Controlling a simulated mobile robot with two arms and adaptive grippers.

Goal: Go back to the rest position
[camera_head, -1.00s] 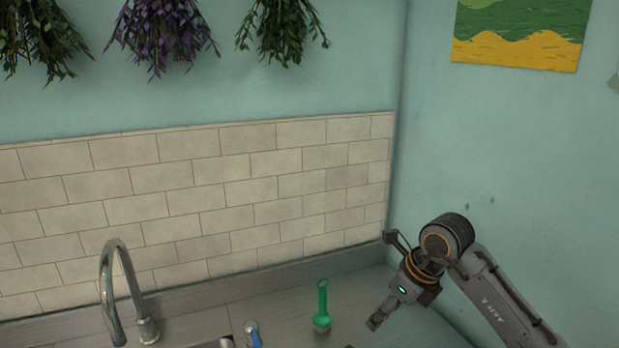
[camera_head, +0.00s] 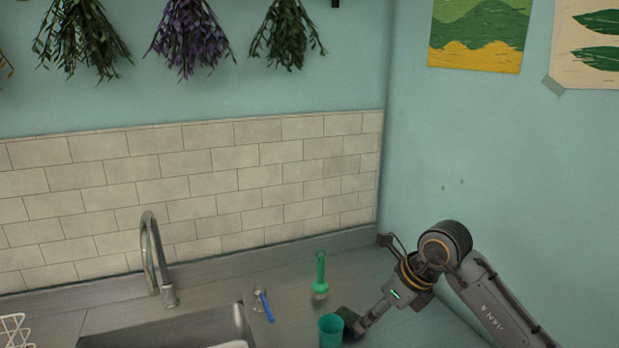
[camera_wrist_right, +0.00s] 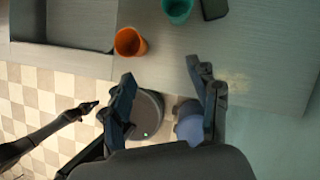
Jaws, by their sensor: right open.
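My right gripper (camera_head: 362,325) reaches in from the right in the head view, low over the counter beside a teal cup and a dark block. In the right wrist view its two fingers (camera_wrist_right: 160,77) are spread wide with nothing between them. The counter's front edge and the floor show beneath them. A dark arm at the left of the wrist view appears to be my left arm, with a small gripper (camera_wrist_right: 88,108) at its end. Its jaws are too small to read. My left arm is not in the head view.
A teal cup (camera_head: 331,332), a dark block (camera_head: 349,316), a green long-necked item (camera_head: 320,274) and a blue-handled item (camera_head: 264,304) are on the counter. The sink (camera_head: 195,328) and tap (camera_head: 152,255) are left. An orange cup (camera_wrist_right: 130,42) stands near the counter edge.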

